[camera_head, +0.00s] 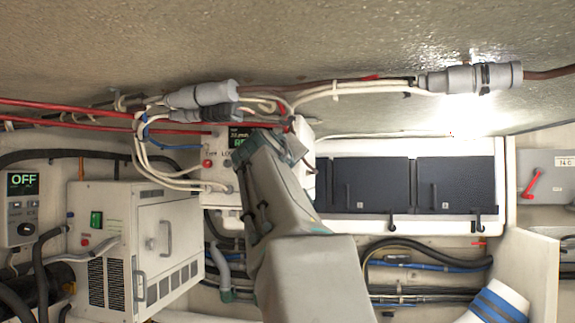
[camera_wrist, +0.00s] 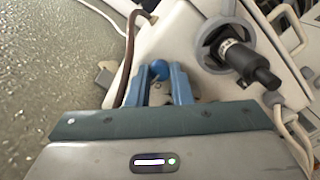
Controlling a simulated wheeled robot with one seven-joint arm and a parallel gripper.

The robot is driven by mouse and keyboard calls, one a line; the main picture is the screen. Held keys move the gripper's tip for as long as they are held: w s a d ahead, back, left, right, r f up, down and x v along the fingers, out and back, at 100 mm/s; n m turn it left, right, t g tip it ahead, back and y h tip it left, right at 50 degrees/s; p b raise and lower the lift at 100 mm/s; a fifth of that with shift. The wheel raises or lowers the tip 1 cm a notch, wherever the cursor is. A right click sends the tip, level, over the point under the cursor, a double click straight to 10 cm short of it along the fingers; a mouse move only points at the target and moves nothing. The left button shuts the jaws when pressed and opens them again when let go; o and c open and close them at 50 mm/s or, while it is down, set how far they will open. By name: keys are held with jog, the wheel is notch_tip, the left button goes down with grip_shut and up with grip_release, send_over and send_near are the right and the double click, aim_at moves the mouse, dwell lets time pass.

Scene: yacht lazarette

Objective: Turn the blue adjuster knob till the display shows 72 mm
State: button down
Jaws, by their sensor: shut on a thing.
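The blue adjuster knob (camera_wrist: 159,69) shows in the wrist view as a small round blue ball between the two blue fingers of my gripper (camera_wrist: 159,77). My gripper is shut on it at the edge of a white housing (camera_wrist: 185,35). In the head view my arm covers the knob, and my gripper (camera_head: 275,146) is at the white unit under the ceiling. A small dark display (camera_head: 239,134) on that unit shows a small white line over larger green characters. My arm partly hides it, and I cannot read the number surely.
White cables and grey connectors (camera_head: 203,94) hang close above my gripper. Dark locker doors (camera_head: 385,184) are to the right. A white boxed unit (camera_head: 135,250) and a panel reading OFF (camera_head: 22,184) stand left. In the wrist view a black connector (camera_wrist: 245,60) juts out right of the knob.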

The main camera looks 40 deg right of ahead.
jog(key=shift+f, duration=0.1)
jog(key=shift+m+b, duration=2.75)
jog(key=shift+m, duration=1.45)
jog(key=c, duration=1.3)
grip_release()
